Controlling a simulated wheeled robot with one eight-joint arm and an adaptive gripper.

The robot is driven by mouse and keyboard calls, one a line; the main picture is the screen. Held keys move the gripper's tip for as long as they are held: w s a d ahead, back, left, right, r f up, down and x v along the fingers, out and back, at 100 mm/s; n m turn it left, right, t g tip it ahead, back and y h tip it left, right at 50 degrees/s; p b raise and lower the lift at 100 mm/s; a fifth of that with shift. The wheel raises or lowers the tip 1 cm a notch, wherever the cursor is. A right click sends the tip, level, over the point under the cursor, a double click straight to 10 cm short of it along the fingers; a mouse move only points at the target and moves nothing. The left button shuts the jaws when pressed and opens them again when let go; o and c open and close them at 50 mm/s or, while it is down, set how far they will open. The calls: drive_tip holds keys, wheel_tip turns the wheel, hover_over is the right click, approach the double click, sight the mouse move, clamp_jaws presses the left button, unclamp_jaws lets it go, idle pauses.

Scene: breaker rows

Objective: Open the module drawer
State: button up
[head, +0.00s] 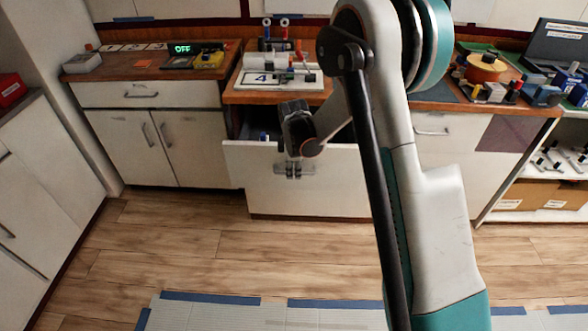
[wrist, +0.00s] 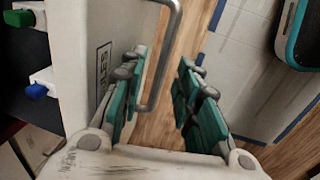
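The module drawer (head: 270,196) has a white front and stands partly open below the middle counter in the head view. In the wrist view its front (wrist: 85,70) is on the left, with a label ending in "ULES". Its grey bar handle (wrist: 171,48) runs between the teal-padded fingers of my gripper (wrist: 162,66). The fingers are apart, with clear gaps beside the bar, so my gripper is open around the handle. In the head view my wrist (head: 299,128) is above the drawer front, and the fingertips are hard to make out.
Inside the drawer are white modules with a green top (wrist: 18,18) and a blue top (wrist: 36,91). A panel reading OFF (head: 182,48) is on the left counter. The wooden floor (head: 200,235) before the drawer is clear. A blue-edged pale mat (head: 250,318) lies nearer.

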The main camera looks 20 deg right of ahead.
wheel_tip(320, 180, up, 11)
drive_tip(key=s, duration=0.2)
drive_tip(key=shift+a, duration=0.35)
drive_tip(key=shift+r, duration=0.15)
drive_tip(key=s+r+m+t, duration=0.3)
drive_tip(key=s+r+m, duration=0.4)
drive_tip(key=s+r, duration=0.8)
drive_tip(key=s+f+m+t, duration=0.1)
drive_tip(key=s+m, duration=0.6)
drive_tip(key=s, duration=0.9)
drive_tip(key=shift+s+d+f+m+t+y, duration=0.15)
drive_tip(key=shift+s+d+m+t+y, duration=0.15)
drive_tip(key=shift+d+t, duration=0.25)
drive_tip(key=shift+w+a, duration=0.1)
drive_tip(key=shift+w, duration=0.05)
